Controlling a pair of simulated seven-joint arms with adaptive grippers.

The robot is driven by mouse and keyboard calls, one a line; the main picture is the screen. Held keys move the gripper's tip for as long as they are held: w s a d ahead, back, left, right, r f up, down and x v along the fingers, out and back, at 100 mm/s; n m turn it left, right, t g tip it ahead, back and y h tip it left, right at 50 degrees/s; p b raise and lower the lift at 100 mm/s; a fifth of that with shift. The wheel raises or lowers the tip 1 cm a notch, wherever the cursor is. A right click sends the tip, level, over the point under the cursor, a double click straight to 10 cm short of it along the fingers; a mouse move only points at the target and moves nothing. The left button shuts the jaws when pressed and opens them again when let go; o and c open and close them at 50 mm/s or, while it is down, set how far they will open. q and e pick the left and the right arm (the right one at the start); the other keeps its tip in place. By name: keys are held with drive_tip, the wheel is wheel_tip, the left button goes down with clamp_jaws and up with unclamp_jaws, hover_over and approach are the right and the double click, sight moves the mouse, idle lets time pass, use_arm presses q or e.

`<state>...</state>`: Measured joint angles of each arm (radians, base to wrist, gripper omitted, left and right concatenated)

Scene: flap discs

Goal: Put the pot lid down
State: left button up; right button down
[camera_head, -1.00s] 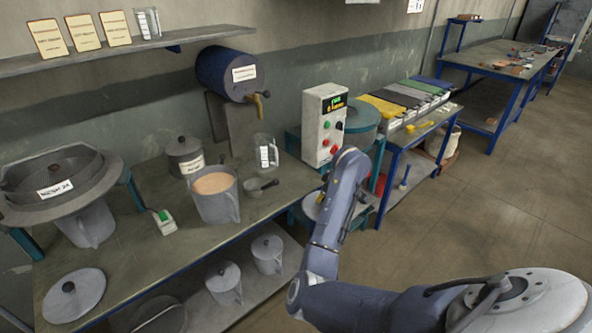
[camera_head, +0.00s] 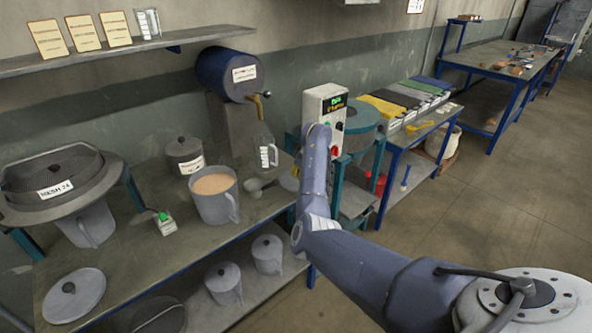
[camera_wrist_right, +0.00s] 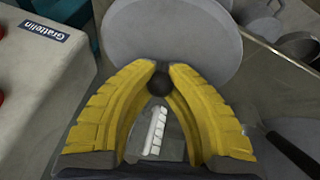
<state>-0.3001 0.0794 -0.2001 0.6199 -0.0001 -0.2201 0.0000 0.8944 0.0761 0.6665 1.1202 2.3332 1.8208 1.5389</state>
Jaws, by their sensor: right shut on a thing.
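The pot lid (camera_wrist_right: 175,35) is a pale grey disc with a dark round knob (camera_wrist_right: 159,84). My right gripper (camera_wrist_right: 161,76) is shut on the knob in the right wrist view, its yellow fingers on either side. In the head view my right arm hides the gripper and most of the lid, near the bench's right end. The lid's height above the bench cannot be told. An open grey jug (camera_head: 214,200) of tan slurry stands on the bench. Another grey lid (camera_head: 74,296) lies flat at the bench's front left. My left gripper is not in view.
A clear beaker (camera_head: 266,155) and a ladle (camera_head: 256,189) are close to my right arm. The control box (camera_head: 325,108) stands just behind it. A lidded pot (camera_head: 184,156), a small green-topped device (camera_head: 166,223) and a sieve (camera_head: 45,180) are farther left. Bare bench lies front of the jug.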

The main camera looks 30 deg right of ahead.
drive_tip(key=shift+w+d, duration=0.15)
drive_tip(key=shift+w, duration=1.7)
drive_tip(key=shift+w+f, duration=0.1)
drive_tip(key=shift+f, duration=0.2)
drive_tip(key=c, duration=1.5)
unclamp_jaws()
drive_tip(key=shift+f, duration=0.1)
drive_tip(key=shift+o, duration=0.2)
